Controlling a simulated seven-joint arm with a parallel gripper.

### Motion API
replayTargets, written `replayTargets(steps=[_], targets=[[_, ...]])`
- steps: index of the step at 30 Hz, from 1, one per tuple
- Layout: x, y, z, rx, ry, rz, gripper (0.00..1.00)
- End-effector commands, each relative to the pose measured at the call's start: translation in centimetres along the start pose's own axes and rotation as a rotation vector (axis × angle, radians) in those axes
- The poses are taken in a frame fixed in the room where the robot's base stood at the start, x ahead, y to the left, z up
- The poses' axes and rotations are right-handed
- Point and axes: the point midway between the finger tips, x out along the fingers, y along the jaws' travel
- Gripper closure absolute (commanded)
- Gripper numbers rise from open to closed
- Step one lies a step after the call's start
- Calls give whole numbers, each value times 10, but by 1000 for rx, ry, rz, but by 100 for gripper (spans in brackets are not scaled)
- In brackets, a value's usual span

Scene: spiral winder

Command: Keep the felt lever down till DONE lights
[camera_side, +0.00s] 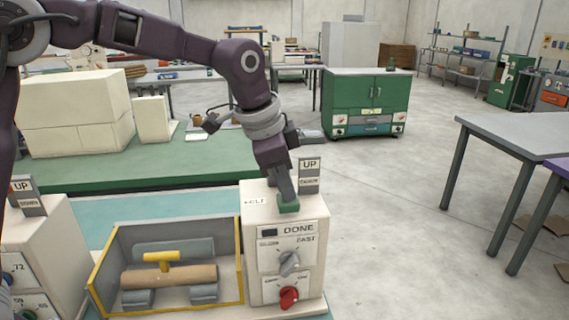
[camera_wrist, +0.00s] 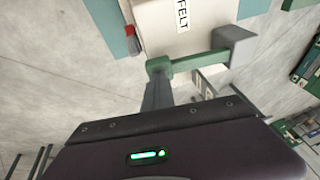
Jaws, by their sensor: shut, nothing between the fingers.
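The felt lever is a green bar with a block end (camera_side: 289,207) at the top of the right cream cabinet (camera_side: 255,215). In the wrist view the lever (camera_wrist: 200,60) runs from a grey bracket (camera_wrist: 236,44) beside the FELT label (camera_wrist: 182,14). My gripper (camera_side: 287,196) is shut and empty, pointing down, with its tips at the lever's green end; in the wrist view my gripper (camera_wrist: 157,76) also meets that end. Pressing contact is hard to judge. The DONE window (camera_side: 268,232) on the cabinet front looks dark.
An UP sign (camera_side: 309,164) stands behind the lever, with a second label under it. Below DONE are a grey knob (camera_side: 289,262) and a red knob (camera_side: 289,298). A yellow-edged guard (camera_side: 240,275) with a wooden roller (camera_side: 170,276) stands left. Another cabinet (camera_side: 50,245) is further left.

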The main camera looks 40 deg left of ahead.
Motion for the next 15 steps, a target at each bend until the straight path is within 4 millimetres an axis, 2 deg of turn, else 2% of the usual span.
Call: replayTargets(steps=[1,10,13,15], targets=[[6,6,4,4,-19,19,100],[5,7,3,5,-18,19,100],[-6,6,0,5,-14,17,100],[-20,4,-5,5,-7,11,100]])
